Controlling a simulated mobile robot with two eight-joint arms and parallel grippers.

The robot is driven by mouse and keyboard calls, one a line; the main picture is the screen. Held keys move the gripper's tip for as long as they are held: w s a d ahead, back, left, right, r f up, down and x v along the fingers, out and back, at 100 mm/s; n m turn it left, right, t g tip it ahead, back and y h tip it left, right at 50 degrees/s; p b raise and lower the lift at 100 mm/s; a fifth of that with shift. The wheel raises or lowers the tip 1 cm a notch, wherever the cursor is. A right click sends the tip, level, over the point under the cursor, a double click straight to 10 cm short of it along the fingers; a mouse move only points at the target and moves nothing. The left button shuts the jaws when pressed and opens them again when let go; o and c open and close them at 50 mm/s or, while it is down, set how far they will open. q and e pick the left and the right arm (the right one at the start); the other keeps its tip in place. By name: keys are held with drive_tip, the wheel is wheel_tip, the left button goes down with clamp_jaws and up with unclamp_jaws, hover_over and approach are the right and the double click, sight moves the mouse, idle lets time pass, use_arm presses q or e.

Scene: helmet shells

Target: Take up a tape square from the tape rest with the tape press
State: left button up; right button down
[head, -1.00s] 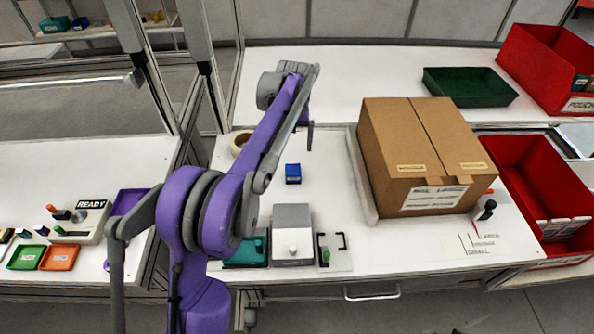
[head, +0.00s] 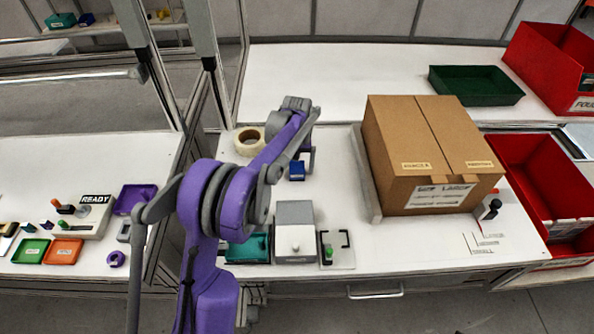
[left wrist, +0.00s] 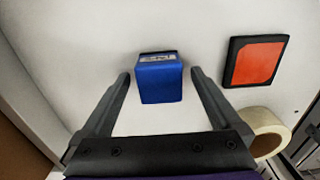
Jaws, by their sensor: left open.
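A small blue block (head: 297,171), which looks like the tape press, stands on the white bench; it also shows in the left wrist view (left wrist: 160,83) with a pale label on its far face. My left gripper (left wrist: 160,74) is open, its two fingers on either side of the block with gaps showing. In the head view the left gripper (head: 307,158) is at the block, partly hidden by its own arm. A black-framed orange square (left wrist: 255,61), perhaps the tape rest, lies right of the block in the wrist view; my arm seems to hide it in the head view.
A tape roll (head: 250,140) lies behind my arm. A brown carton (head: 425,150) stands to the right. A grey block (head: 295,232), a teal tray (head: 248,248) and a green-knobbed piece (head: 327,251) sit at the front edge. Bench between block and carton is clear.

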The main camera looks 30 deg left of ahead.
use_arm(q)
drive_tip(key=shift+f, duration=0.1)
drive_tip(key=shift+c, duration=0.3)
clamp_jaws()
